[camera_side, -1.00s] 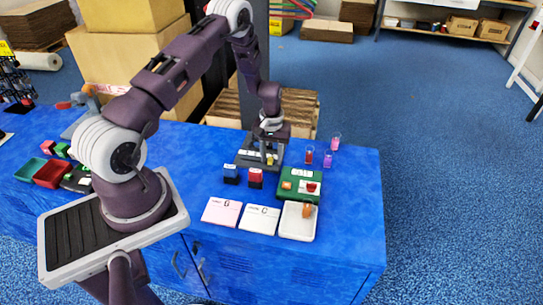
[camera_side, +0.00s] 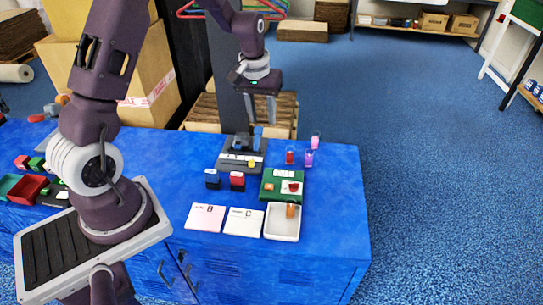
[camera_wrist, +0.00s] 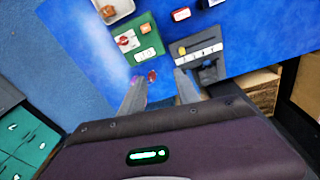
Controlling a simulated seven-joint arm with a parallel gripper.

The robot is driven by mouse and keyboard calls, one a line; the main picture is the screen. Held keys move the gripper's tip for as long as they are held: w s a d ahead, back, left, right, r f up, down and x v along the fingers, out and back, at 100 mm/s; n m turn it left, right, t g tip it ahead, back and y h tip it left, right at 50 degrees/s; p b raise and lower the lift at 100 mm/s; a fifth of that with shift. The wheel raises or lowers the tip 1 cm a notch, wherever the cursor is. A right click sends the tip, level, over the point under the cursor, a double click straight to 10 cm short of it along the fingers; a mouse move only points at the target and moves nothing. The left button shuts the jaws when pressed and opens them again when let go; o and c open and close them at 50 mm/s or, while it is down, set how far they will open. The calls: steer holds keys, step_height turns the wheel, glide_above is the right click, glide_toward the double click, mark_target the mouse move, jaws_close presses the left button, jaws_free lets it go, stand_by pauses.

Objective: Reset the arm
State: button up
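My gripper (camera_side: 262,121) hangs in the air above and behind the grey tray (camera_side: 229,161), fingers pointing down. Its two fingers are apart with nothing between them; in the wrist view my gripper (camera_wrist: 158,76) also shows open and empty. The grey tray holds a blue upright piece (camera_side: 258,139), a dark blue piece and a small yellow piece (camera_side: 251,163). The tray also shows in the wrist view (camera_wrist: 190,62).
A green board (camera_side: 270,194), a white tray (camera_side: 282,233), cards B (camera_side: 205,218) and C (camera_side: 243,222), blue (camera_side: 213,179) and red (camera_side: 237,181) stamps and small cups (camera_side: 314,142) occupy the blue table. Boxes (camera_side: 150,85) stand behind. The table's right edge is clear.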

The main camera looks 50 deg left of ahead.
steer(key=s+d+r+m+t, duration=0.1)
steer(key=s+d+r+m, duration=0.1)
steer(key=s+d+r, duration=0.5)
steer(key=s+d+r+m+t, duration=0.15)
steer(key=s+d+r, duration=0.3)
steer(key=r, duration=0.55)
steer(key=s+d+m+t, duration=0.1)
steer(key=s+d, duration=0.1)
steer(key=s, duration=0.5)
steer(key=s+d+r+m, duration=0.1)
steer(key=s+m, duration=0.1)
steer(key=s, duration=0.5)
steer(key=shift+d+r+t, duration=0.15)
steer(key=shift+d+t, duration=0.2)
